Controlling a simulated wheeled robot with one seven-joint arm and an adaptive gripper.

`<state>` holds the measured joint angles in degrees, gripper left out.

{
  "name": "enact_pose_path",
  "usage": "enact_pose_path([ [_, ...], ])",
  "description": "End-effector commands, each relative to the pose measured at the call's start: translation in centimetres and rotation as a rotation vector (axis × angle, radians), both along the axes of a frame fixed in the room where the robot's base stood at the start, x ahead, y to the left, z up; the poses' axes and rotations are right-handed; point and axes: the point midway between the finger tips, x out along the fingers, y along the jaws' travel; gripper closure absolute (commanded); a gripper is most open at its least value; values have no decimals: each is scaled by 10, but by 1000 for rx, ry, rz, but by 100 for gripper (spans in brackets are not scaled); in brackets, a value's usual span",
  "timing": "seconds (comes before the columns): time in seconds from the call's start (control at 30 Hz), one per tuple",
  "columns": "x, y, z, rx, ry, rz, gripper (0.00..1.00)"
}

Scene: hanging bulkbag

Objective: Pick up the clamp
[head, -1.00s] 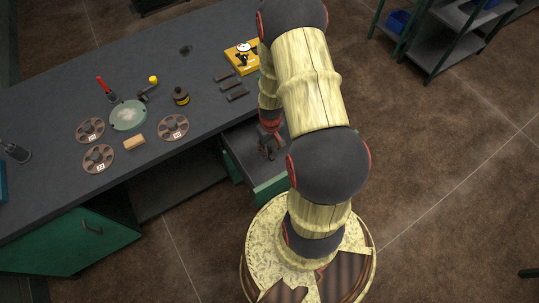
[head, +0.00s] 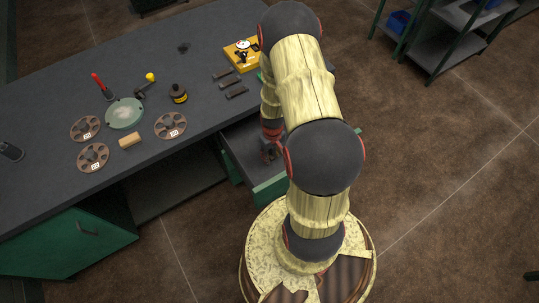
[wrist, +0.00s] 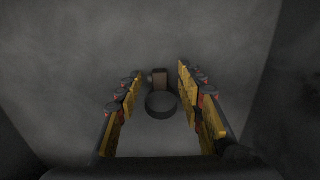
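My gripper (wrist: 159,76) is open in the wrist view, its two yellow-padded fingers pointing down into a grey drawer. Between the fingers is a small dark object, seemingly the clamp, with a round black part (wrist: 161,105) and a brownish block (wrist: 160,79) at its far end. I see a gap on each side of it, with no clear finger contact. In the head view my gripper (head: 268,150) is low inside the open drawer (head: 271,190), partly hidden by my arm, and the clamp cannot be made out there.
The drawer walls stand close around my gripper, under the dark workbench (head: 60,180). A shelf rack stands at upper right.

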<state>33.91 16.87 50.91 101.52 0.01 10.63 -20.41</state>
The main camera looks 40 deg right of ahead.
Motion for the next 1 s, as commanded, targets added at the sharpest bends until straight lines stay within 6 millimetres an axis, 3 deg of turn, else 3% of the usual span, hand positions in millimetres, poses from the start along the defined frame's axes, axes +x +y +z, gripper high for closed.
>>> enact_pose_path([
  [0.6, 0, 0, 0, 0, 1, 0, 99],
  [1.0, 0, 0, 1, 0, 0, 0, 100],
])
